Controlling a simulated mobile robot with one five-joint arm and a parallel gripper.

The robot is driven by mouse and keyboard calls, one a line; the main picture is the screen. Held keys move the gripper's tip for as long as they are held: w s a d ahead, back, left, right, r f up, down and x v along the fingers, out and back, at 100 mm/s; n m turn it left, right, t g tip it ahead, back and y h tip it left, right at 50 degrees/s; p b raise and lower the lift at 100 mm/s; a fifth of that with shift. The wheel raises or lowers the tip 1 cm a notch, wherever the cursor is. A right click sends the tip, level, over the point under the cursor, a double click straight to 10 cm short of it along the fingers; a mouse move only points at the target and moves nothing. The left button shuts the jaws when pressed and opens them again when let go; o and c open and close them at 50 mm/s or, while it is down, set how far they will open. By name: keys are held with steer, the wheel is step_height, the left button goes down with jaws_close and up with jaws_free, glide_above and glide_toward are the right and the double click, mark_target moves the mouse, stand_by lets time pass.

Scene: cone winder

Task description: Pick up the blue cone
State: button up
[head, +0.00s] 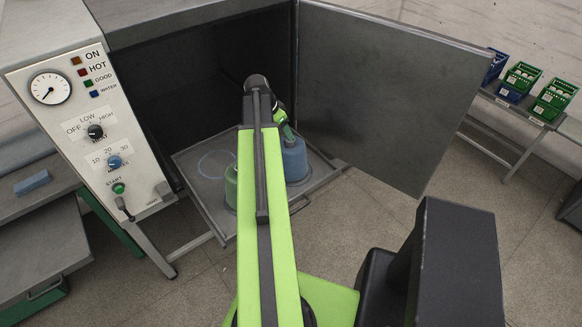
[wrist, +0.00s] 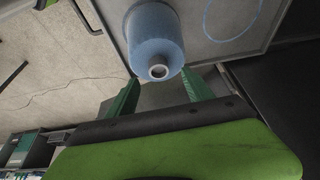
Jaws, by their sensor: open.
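The blue cone (head: 294,163) stands on the right part of a pulled-out grey tray (head: 316,182) in the head view. In the wrist view the blue cone (wrist: 154,38) fills the top middle, its narrow hollow tip towards me. My gripper (wrist: 160,77) is open, with one green finger on each side of the tip's line. The tip shows level with the fingertips, but I cannot tell whether it lies between them in depth. In the head view my gripper (head: 289,133) is at the cone's top, partly hidden by my arm.
A green cone (head: 231,188) stands left on the tray, partly behind my arm. A blue ring outline (head: 214,164) marks a bare spot. The open door (head: 385,95) bounds the right side, the control panel (head: 95,120) the left. Crates (head: 553,98) stand far right.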

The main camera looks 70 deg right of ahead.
mark_target(290, 156)
steer(key=shift+d+f, duration=0.1)
steer(key=shift+f, duration=0.1)
steer(key=b+x, duration=0.4)
steer(key=x, duration=0.1)
steer(key=shift+s+f, duration=0.1)
steer(key=shift+s, duration=0.25)
steer(key=shift+r, duration=0.2)
steer(key=shift+c, duration=0.3)
jaws_close()
stand_by(0.5)
